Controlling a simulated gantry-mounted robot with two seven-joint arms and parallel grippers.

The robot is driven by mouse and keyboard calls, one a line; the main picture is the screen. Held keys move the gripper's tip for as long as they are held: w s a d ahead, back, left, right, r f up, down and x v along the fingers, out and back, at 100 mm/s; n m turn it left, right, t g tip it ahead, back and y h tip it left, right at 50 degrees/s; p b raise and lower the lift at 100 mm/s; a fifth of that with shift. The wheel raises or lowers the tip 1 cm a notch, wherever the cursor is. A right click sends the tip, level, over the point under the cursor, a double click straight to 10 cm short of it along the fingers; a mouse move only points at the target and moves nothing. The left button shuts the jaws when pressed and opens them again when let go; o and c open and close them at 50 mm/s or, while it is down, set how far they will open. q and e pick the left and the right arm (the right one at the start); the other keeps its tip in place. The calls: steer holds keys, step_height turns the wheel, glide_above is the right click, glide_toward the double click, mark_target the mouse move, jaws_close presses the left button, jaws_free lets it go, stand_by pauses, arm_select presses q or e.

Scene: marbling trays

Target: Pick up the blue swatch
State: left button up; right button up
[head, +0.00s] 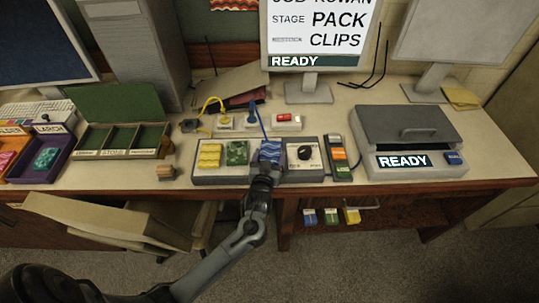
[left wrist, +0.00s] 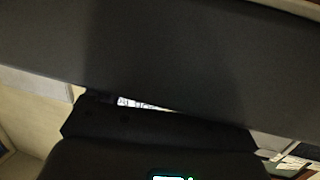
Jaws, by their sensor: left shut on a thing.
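The blue swatch (head: 270,149) has a pale wavy pattern and shows in the head view at the right end of a row on a grey tray (head: 213,180). My left gripper (head: 265,165) is at its near edge, shut on it, and hides its lower part. I cannot tell whether the swatch is clear of the tray. In the left wrist view a dark surface fills most of the frame and the swatch cannot be made out. My right gripper is in neither view.
A yellow swatch (head: 210,155) and a green swatch (head: 237,153) lie left of the blue one. A box with a black knob (head: 304,153) stands close on the right. Further right is a grey lidded case (head: 408,126).

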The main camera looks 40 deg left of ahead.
mark_target(270, 159)
arm_select(q)
steer(key=shift+r, duration=0.15)
steer(key=shift+r+p, duration=0.45)
steer(key=shift+p, duration=0.2)
steer(key=r+p, duration=0.2)
steer(key=p, duration=0.1)
steer(key=r+p, duration=0.1)
steer(key=r, duration=0.1)
steer(key=shift+d, duration=0.25)
steer(key=d+r+p, duration=0.5)
steer(key=d+p, duration=0.2)
steer(key=d, duration=0.3)
steer(key=s+a+f+m+t+h, duration=0.1)
steer(key=s+a+h, duration=0.1)
steer(key=s, duration=0.6)
steer(key=s+d+r+m+h+p, duration=0.2)
steer(key=d+r+h+p, duration=0.1)
steer(key=r+p, duration=0.6)
steer(key=s+d+r+m+t+h+p, duration=0.1)
steer(key=s+d+r+m+h+p, duration=0.1)
steer(key=r+p, duration=0.7)
step_height(270, 159, up, 2)
steer(key=shift+s+d+r+m+h+p, duration=0.2)
steer(key=shift+d+m+h+p, duration=0.25)
steer(key=shift+d, duration=0.55)
